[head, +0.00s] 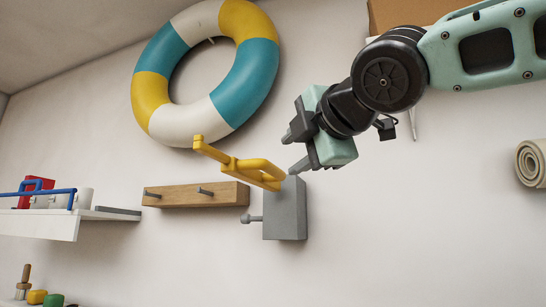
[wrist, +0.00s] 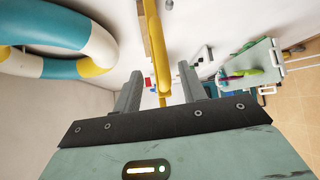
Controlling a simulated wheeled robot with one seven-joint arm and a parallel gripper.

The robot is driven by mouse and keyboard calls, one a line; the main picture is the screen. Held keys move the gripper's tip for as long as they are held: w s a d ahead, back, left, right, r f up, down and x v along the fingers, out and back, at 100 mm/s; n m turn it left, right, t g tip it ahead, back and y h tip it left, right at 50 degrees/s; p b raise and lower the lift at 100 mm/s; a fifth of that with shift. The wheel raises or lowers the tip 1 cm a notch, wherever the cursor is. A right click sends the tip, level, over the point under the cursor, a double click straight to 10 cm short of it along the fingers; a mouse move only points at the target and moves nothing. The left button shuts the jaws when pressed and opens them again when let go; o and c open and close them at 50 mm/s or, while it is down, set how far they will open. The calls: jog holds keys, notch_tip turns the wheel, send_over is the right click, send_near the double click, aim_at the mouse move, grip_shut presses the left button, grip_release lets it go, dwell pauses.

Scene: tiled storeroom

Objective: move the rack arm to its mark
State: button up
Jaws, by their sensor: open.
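The yellow rack arm (head: 262,165) sticks out from the top of a grey block (head: 287,215) on the wall, with an upright tip at its outer left end. In the wrist view the yellow rack arm (wrist: 158,50) runs up the picture between the lines of my fingers. My gripper (head: 294,150) is open, close to the right of the arm in the head view. Its two grey fingers also show in the wrist view (wrist: 160,92). I cannot tell whether either finger touches the arm. I cannot make out a mark for the arm.
A ring buoy (head: 150,92) hangs on the wall above left. A wooden peg rail (head: 190,196) is left of the grey block. A white shelf (head: 60,225) holds a red and blue item and cups. A rolled mat (head: 531,163) is at far right.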

aim_at(276, 168)
jog(key=p+x, duration=0.1)
jog(key=x, duration=0.8)
jog(key=shift+w+p, duration=0.2)
jog(key=shift+p, duration=0.15)
jog(key=shift+c, duration=0.2)
jog(key=shift+f, duration=0.1)
grip_shut()
